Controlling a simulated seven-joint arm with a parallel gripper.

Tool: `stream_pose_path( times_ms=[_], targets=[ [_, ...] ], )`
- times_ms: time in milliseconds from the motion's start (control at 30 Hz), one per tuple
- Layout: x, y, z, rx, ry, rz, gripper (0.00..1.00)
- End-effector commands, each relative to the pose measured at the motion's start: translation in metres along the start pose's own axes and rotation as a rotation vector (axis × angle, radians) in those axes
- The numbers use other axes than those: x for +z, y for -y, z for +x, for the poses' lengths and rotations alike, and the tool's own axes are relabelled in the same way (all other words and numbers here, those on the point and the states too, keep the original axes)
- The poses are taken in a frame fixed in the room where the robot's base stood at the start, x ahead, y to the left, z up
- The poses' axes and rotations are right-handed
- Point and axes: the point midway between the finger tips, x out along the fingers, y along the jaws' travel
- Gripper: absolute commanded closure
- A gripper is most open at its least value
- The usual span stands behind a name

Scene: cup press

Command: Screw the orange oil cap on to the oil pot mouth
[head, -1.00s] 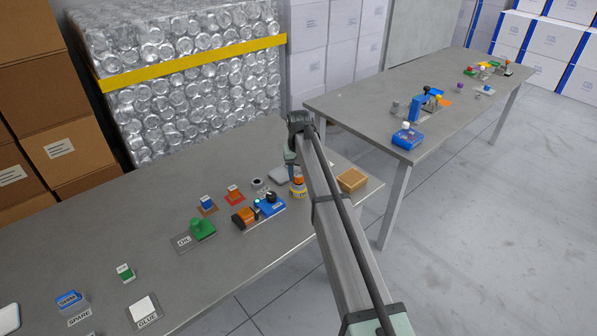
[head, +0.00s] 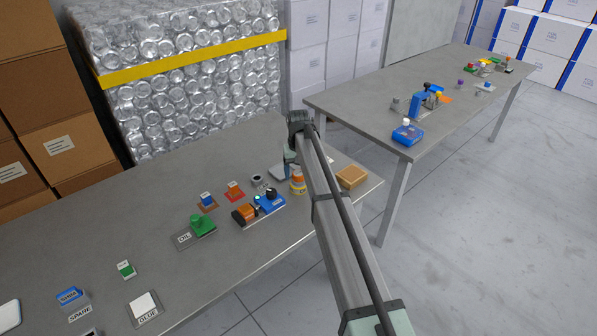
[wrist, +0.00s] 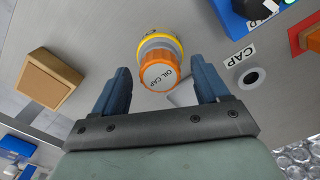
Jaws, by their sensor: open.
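The orange cap (wrist: 162,76), marked OIL CAP, sits on top of a grey neck on a yellow-ringed pot (wrist: 150,38) in the wrist view. How far it is threaded on cannot be told. My gripper (wrist: 160,69) is open, its two blue fingers apart on either side of the cap, with a gap on each side. In the head view the pot (head: 297,189) stands near the right end of the near table, beside my gripper (head: 290,160), partly against my arm.
A brown box (wrist: 50,78) is left of the pot in the wrist view. A grey ring (wrist: 251,77) by a CAP label is to its right. A blue and orange device (head: 262,205) stands left of the pot in the head view.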

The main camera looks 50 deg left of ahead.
Motion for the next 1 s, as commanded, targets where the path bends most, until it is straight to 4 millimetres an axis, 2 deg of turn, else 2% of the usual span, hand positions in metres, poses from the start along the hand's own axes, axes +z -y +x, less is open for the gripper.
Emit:
stream_pose_path(
  times_ms=[267, 367, 733, 1000],
  targets=[
    [0.000, 0.000, -0.011, 0.000, 0.000, 0.000, 0.26],
    [-0.001, 0.000, -0.025, 0.000, -0.002, 0.000, 0.26],
    [-0.001, 0.000, -0.097, 0.000, -0.002, 0.000, 0.26],
    [0.000, 0.000, -0.130, 0.000, 0.000, 0.000, 0.26]
  ],
)
